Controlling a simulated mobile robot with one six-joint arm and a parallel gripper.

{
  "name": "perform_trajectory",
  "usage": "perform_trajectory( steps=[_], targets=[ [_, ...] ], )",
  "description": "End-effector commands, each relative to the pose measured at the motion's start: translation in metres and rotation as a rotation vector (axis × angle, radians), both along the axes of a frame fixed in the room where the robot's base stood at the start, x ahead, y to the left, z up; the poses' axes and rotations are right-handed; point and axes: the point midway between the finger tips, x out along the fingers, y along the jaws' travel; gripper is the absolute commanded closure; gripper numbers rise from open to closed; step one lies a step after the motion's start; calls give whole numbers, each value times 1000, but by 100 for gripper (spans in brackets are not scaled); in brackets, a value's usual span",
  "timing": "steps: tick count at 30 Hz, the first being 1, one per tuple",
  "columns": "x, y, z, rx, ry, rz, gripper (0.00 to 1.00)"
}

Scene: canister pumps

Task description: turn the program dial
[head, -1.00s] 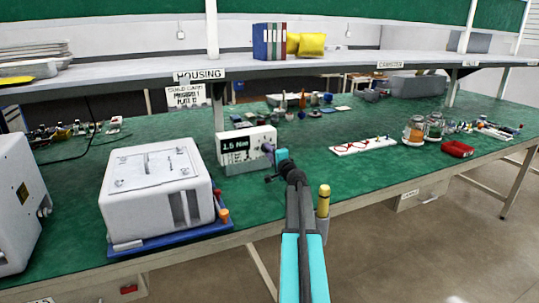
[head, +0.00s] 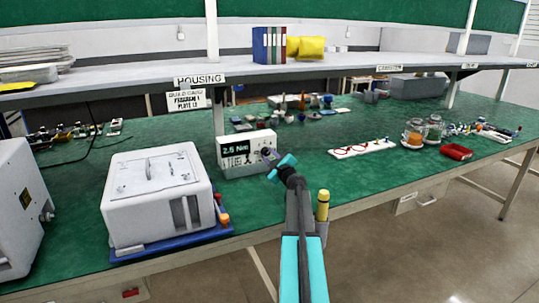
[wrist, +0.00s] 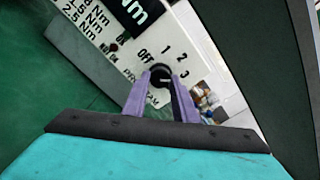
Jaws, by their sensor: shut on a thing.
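A white control box (head: 246,153) stands on the green bench, and its dark display (head: 238,146) reads 2.5 Nm. The black program dial (wrist: 159,75) is on its front in the wrist view, with the labels OFF, 1, 2 and 3 around it. My gripper (head: 268,154) is at the right part of the box's front. In the wrist view its two purple fingers (wrist: 160,84) are shut on the dial, one on each side. The fingers hide part of the dial, and its pointer setting is not clear to me.
A white pump housing (head: 155,200) sits on a blue base at the left of the box. A yellow-topped tool (head: 323,205) stands at the bench's front edge, close to my arm.

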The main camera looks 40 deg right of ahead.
Motion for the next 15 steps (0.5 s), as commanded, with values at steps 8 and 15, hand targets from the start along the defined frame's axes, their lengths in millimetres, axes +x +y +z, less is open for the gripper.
perform_trajectory(
  steps=[8, 15],
  targets=[
    [0, 0, 2, 245, -98, -1, 97],
    [0, 0, 2, 449, -181, -1, 97]
  ],
)
